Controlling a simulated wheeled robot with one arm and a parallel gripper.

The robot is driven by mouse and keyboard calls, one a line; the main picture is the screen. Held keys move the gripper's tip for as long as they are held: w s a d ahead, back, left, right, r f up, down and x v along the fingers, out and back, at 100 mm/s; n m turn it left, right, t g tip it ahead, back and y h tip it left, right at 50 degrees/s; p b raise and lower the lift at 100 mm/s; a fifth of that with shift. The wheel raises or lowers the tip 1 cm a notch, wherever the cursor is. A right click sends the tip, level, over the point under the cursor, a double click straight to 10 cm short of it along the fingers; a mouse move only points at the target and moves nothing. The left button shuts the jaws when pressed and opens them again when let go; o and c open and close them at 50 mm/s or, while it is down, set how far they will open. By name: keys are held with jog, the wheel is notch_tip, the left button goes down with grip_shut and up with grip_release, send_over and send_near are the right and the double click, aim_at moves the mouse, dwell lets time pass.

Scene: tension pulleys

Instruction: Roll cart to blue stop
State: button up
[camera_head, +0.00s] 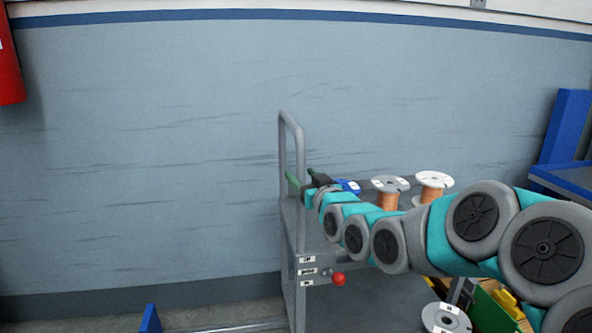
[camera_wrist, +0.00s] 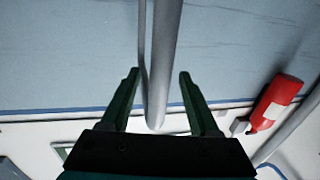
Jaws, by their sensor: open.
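A grey cart (camera_head: 287,262) stands below the wall with its tall looped handle (camera_head: 282,140) at its left end. A blue upright piece (camera_head: 150,319), which looks like the blue stop, is on the floor left of the cart, beside a metal rail (camera_head: 225,328). My gripper (camera_head: 301,180) reaches over the cart from the right, at the handle. In the wrist view my gripper (camera_wrist: 159,75) is open, with the grey handle bar (camera_wrist: 164,50) showing between its green fingers. I see gaps on both sides; whether the bar touches a finger is unclear.
Wire spools (camera_head: 432,185) and a blue item (camera_head: 348,186) sit on the cart's top. A red knob (camera_head: 338,279) is on its side. Another spool (camera_head: 446,318) is low at the right. A fire extinguisher (camera_head: 10,65) hangs at far left.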

jog(key=shift+p+x, duration=0.3)
jog(key=shift+x, duration=1.85)
jog(key=shift+f, duration=0.1)
jog(key=shift+c, duration=0.2)
grip_shut()
